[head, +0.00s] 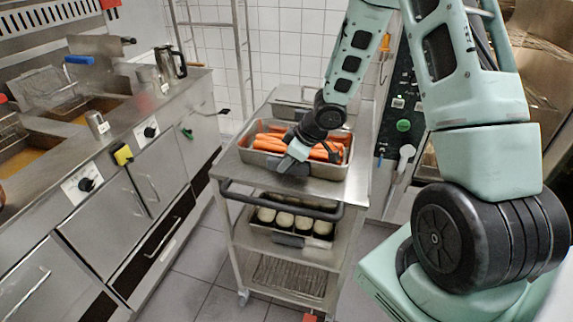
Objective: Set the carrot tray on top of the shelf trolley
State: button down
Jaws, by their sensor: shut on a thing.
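The carrot tray (333,176) is a metal pan filled with orange carrots (270,143). It is at the top of the shelf trolley (350,194), over its upper surface; whether its base rests flat on it I cannot tell. My gripper (290,164) is at the near rim of the tray and shut on it. The fingertips and part of the near rim are hidden by the gripper body. The trolley is a metal cart with a dark push handle (327,214) on its near side.
A second metal container (291,110) stands at the back of the trolley top. A tray of pale round items (288,220) is on the middle shelf. A fryer counter (130,120) with a kettle (171,62) runs along the left. Tiled floor (198,290) is clear between them.

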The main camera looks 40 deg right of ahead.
jog(key=c, duration=1.2)
grip_release()
